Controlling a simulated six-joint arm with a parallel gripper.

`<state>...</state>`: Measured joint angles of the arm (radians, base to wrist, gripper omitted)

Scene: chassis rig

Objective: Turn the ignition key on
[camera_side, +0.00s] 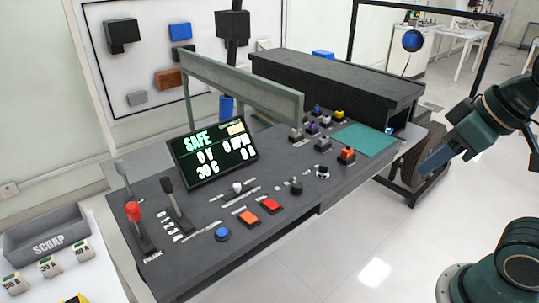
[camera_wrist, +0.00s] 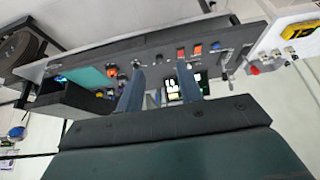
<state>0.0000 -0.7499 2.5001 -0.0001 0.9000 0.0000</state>
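The grey control console (camera_side: 190,262) carries several switches and knobs. Near its front right edge are a small black rotary control (camera_side: 296,186) and a round black-and-white one (camera_side: 322,172). I cannot tell for certain which is the ignition key. The console's display (camera_side: 213,150) reads SAFE, 0 V and 30 C. My gripper (camera_side: 428,163) is at the right in the side view, off the console's right end and apart from the controls. In the wrist view, my gripper (camera_wrist: 160,72) has its two blue fingers spread, with nothing held between them; the console lies beyond them.
An orange-topped button (camera_side: 347,154) and a teal mat (camera_side: 364,139) are on the console's right part. A long black box (camera_side: 330,85) and an upright grey-green panel (camera_side: 240,88) stand behind. Red and black levers (camera_side: 134,212) are at left. Floor in front is clear.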

